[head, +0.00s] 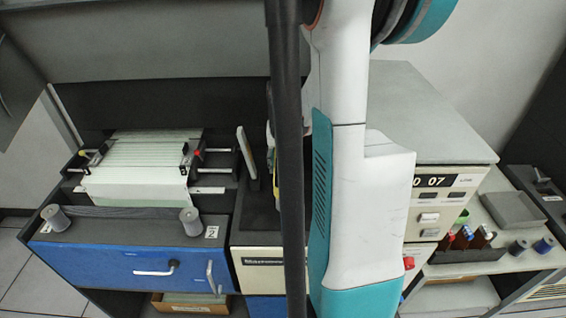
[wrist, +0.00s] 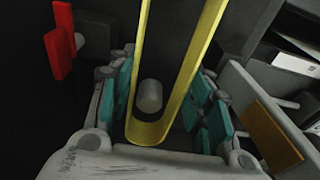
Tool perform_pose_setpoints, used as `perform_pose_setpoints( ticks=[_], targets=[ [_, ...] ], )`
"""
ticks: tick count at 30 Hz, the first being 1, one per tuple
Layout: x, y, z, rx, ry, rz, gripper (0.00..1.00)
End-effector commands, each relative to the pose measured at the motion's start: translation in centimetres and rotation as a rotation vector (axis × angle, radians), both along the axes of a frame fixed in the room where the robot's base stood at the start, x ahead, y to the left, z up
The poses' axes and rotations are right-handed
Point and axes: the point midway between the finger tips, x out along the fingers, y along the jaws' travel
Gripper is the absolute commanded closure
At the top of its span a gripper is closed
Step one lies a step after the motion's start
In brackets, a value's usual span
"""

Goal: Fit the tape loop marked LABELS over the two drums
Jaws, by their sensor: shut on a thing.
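A yellow tape loop (wrist: 153,132) shows in the wrist view as a long U with its closed end nearest me. My gripper (wrist: 166,78), with teal pads, is shut on it. No LABELS marking is readable. A pale rounded peg (wrist: 150,95) shows inside the loop's outline; I cannot tell whether the loop is around it or only in line with it. My arm hides my gripper there.
A card rack (head: 140,165) lies behind the drums. A small label reading 2 (head: 211,232) is beside the right drum. A cream cabinet (head: 445,205) with red, blue and dark spools (head: 463,238) is at the right. A red part (wrist: 60,45) shows left of the loop in the wrist view.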

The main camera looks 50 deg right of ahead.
Motion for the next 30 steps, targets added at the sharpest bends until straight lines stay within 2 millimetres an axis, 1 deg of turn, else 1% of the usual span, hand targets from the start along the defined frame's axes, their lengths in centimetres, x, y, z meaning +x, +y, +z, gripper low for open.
perform_pose_setpoints(
  ticks=[30],
  targets=[
    [0.0, 0.0, -1.7, 0.0, 0.0, 0.0, 0.71]
  ],
)
